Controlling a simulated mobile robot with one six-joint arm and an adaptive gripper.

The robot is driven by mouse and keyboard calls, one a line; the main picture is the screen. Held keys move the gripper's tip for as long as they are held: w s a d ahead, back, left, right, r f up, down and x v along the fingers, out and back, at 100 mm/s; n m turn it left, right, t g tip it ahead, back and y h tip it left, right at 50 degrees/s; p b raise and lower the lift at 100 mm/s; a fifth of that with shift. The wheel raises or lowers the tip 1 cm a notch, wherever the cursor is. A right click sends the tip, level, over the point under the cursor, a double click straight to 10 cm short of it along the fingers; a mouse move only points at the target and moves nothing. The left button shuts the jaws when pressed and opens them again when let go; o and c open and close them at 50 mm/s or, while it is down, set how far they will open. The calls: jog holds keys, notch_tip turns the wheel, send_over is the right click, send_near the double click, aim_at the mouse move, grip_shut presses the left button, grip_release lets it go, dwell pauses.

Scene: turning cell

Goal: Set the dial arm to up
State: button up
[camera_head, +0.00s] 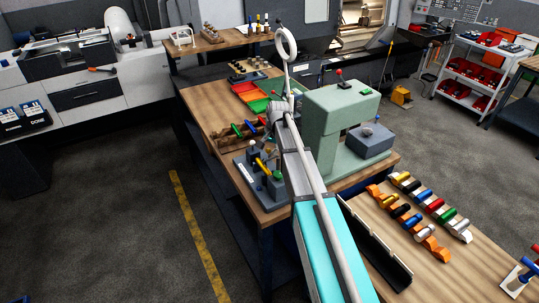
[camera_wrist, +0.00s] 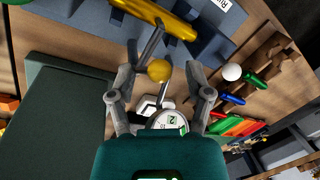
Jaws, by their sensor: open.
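In the wrist view a lever with a yellow ball knob (camera_wrist: 159,70) rises between the fingers of my gripper (camera_wrist: 162,58). It looks like the dial arm, but I cannot be sure. A yellow bar (camera_wrist: 155,18) lies across a blue-grey fixture beyond the fingertips. My gripper is open, with a finger on each side of the knob; contact is not clear. In the head view the grey fixture (camera_head: 245,170) stands at the bench's front edge, and my arm hides part of this area.
A green press-like machine (camera_head: 327,120) stands just right of my arm. A wooden rack (camera_head: 238,134) with coloured handles is behind the fixture, with red and green trays (camera_head: 252,96) farther back. A ring-headed lamp (camera_head: 285,43) rises near my arm. Coloured parts (camera_head: 410,207) cover the right bench.

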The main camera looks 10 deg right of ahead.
jog(key=shift+a+f, duration=0.1)
jog(key=shift+f, duration=0.35)
grip_shut()
dwell(0.3)
